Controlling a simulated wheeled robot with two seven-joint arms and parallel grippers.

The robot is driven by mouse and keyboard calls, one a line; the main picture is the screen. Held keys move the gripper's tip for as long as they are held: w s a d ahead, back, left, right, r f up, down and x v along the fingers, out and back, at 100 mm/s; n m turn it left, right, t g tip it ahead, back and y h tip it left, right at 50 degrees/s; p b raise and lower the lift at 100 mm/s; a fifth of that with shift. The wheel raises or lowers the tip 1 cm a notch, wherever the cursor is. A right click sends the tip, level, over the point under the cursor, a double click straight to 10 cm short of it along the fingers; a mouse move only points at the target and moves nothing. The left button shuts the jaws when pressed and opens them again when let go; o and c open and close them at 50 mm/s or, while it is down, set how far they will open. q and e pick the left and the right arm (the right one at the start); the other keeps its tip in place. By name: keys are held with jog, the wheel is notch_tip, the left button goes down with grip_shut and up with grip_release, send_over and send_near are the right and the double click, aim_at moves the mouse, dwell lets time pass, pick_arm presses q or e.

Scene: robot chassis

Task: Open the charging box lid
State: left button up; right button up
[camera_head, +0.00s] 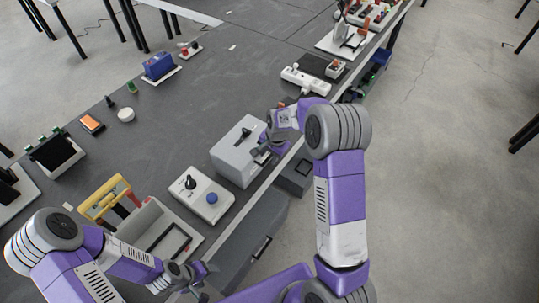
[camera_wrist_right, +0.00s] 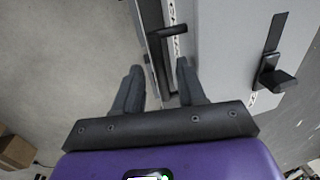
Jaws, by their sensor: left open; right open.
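A grey box, which looks like the charging box (camera_head: 232,158), stands near the table's front edge with its lid closed. A black handle (camera_head: 245,133) is on its top; it also shows in the right wrist view (camera_wrist_right: 273,70). My right gripper (camera_head: 264,150) is at the box's right front side, its fingers open. My left gripper (camera_head: 197,279) is low at the front left, open, away from the box.
A white control panel with a joystick and blue button (camera_head: 204,194) stands just left of the box. A yellow-handled grey device (camera_head: 150,225) is further left. A white power strip (camera_head: 305,80) lies beyond my right arm. The table (camera_head: 185,120) behind the box is clear.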

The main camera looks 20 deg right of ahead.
jog(key=shift+c, duration=0.3)
grip_shut()
